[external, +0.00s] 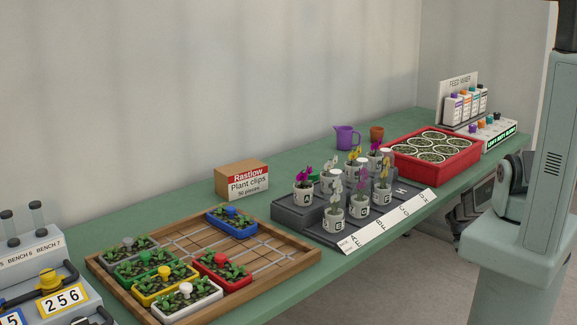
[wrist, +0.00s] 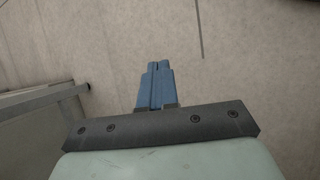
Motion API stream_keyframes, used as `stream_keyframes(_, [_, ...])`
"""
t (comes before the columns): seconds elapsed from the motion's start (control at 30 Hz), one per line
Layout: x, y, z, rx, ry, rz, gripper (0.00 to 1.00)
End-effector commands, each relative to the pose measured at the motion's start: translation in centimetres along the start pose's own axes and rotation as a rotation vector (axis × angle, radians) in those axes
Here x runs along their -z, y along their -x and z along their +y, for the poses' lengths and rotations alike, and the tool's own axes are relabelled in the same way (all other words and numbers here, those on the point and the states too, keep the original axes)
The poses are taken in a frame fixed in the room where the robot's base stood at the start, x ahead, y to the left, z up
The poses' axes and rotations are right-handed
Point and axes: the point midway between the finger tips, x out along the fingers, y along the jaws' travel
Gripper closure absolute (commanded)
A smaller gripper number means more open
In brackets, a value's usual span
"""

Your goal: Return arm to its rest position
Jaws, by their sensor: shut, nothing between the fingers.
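My gripper (wrist: 157,66) shows in the wrist view as two blue fingers pressed together, with nothing between them. Behind the fingers is a dark bar with screws on a pale green body. The fingers point over a plain, pale grey surface, and no object is near their tips. In the external view my pale green column and part of my arm stand at the right, beside the bench's front edge. I cannot make out the fingertips there.
The green bench (external: 387,135) holds a wooden tray (external: 285,268) of coloured planters, a grey stepped stand (external: 293,214) with potted orchids, a red crate (external: 432,168), a purple jug (external: 346,137) and a cardboard box (external: 240,181). A grey frame (wrist: 45,98) is left in the wrist view.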

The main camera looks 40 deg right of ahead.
Motion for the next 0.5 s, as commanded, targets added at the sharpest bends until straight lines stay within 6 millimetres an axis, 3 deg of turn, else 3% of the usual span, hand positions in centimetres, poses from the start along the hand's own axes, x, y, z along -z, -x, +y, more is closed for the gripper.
stream_keyframes(0.03, [-0.5, 0.1, -2.5, 0.002, 0.058, -0.025, 1.0])
stream_keyframes(0.2, [-2.2, 0.2, -9.4, 0.009, 0.252, -0.121, 1.0])
stream_keyframes(0.5, [-6.9, 1.0, -19.4, 0.013, 0.52, -0.266, 1.0])
